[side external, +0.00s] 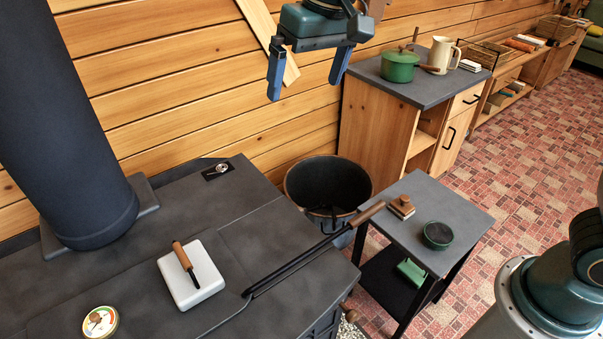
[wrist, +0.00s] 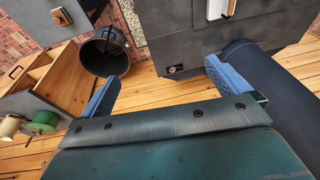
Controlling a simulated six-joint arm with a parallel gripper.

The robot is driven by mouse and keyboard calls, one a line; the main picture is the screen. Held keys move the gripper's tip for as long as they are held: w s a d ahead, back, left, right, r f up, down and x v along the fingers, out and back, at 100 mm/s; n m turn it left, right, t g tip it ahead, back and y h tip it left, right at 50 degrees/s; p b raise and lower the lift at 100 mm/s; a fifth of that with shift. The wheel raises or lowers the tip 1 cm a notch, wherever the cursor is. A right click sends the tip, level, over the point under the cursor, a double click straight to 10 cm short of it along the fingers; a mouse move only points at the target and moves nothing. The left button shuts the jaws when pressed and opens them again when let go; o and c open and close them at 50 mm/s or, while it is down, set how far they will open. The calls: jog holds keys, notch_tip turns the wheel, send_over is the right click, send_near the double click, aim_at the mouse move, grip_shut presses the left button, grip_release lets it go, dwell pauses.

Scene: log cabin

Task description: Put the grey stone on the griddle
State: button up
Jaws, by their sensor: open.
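A pale grey, rounded square slab (side external: 192,275), perhaps the grey stone, lies flat on the dark stove top (side external: 120,285). A short tool with a wooden handle (side external: 179,254) lies on it. The slab's edge also shows at the top of the wrist view (wrist: 215,9). I cannot make out a separate griddle on the dark stove top. A long black double rod with a wooden grip (side external: 370,213) sticks out over the stove's right edge. My gripper (side external: 304,90) is open and empty, high near the plank wall, well away from the slab; its fingers also show in the wrist view (wrist: 160,74).
A thick stovepipe (side external: 75,130) rises at the left. A round dial (side external: 100,322) lies on the stove. A dark bucket (side external: 328,185) stands between stove and side table (side external: 425,195), which carries a wooden block and a dark round tin (side external: 438,235). A green pot (side external: 400,66) stands on the cabinet.

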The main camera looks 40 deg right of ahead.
jog(key=s+d+r+t, duration=0.2)
jog(key=s+d, duration=1)
jog(key=s, duration=0.1)
jog(key=s+d+f, duration=0.2)
jog(key=s, duration=0.4)
jog(key=s+d+f+t+h, duration=0.1)
jog(key=s+d+f, duration=0.2)
jog(key=s, duration=0.3)
jog(key=shift+s+d+f, duration=0.15)
jog(key=shift+s+f, duration=0.05)
jog(key=shift+f, duration=0.1)
